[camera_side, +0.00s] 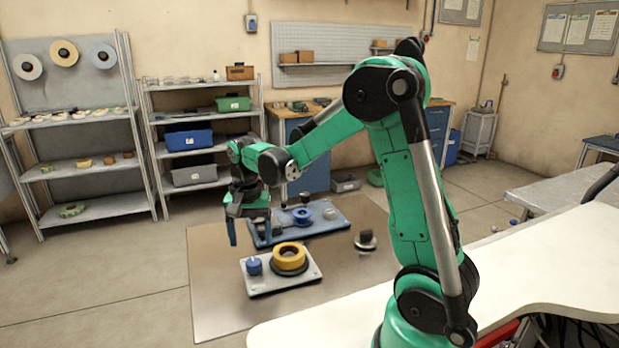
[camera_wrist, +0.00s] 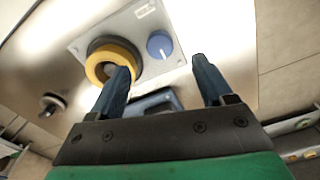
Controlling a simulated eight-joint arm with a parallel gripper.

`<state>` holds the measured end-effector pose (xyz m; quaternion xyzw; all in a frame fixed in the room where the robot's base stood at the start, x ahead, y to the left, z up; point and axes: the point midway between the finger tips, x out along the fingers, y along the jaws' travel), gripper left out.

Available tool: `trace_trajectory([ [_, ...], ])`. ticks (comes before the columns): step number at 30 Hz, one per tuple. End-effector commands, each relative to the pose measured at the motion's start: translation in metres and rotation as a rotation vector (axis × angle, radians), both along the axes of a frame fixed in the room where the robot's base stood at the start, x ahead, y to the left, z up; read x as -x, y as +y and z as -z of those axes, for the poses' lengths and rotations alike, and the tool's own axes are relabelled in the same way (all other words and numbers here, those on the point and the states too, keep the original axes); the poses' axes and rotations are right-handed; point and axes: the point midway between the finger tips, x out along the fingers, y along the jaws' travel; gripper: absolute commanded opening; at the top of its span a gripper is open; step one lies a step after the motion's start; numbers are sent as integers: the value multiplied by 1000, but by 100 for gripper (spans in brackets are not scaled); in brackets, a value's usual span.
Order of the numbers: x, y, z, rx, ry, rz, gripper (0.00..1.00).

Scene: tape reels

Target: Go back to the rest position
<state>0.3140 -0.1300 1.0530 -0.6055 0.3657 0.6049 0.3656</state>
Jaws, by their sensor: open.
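My gripper (camera_side: 249,232) hangs fingers down above the metal work surface. In the wrist view, my gripper (camera_wrist: 160,70) has its two blue fingers wide apart with nothing between them. A yellow tape reel (camera_side: 289,251) sits with a dark ring at its base on a light grey plate (camera_side: 284,287). A blue knob-like piece (camera_side: 254,266) stands on the same plate. In the wrist view the yellow reel (camera_wrist: 97,66) is partly behind the left finger, and the blue piece (camera_wrist: 160,44) lies beyond the fingertips.
A blue tray (camera_side: 335,228) holds a blue reel (camera_side: 301,216) and small parts behind the plate. A dark, silvery round piece (camera_side: 365,242) stands alone to the right. Shelves (camera_side: 90,166) line the back wall. A white bench (camera_side: 510,258) is at front right.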

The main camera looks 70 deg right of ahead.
Motion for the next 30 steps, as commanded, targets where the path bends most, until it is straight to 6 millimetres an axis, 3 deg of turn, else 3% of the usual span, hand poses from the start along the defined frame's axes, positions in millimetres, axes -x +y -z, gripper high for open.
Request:
trace_trajectory([
  [11, 1, 5, -5, 6, -16, -33, 73],
  [14, 3, 18, -17, 27, -64, -125, 73],
  [21, 22, 72, -51, 135, -272, -527, 73],
  [30, 51, 120, -62, 290, -500, -950, 73],
])
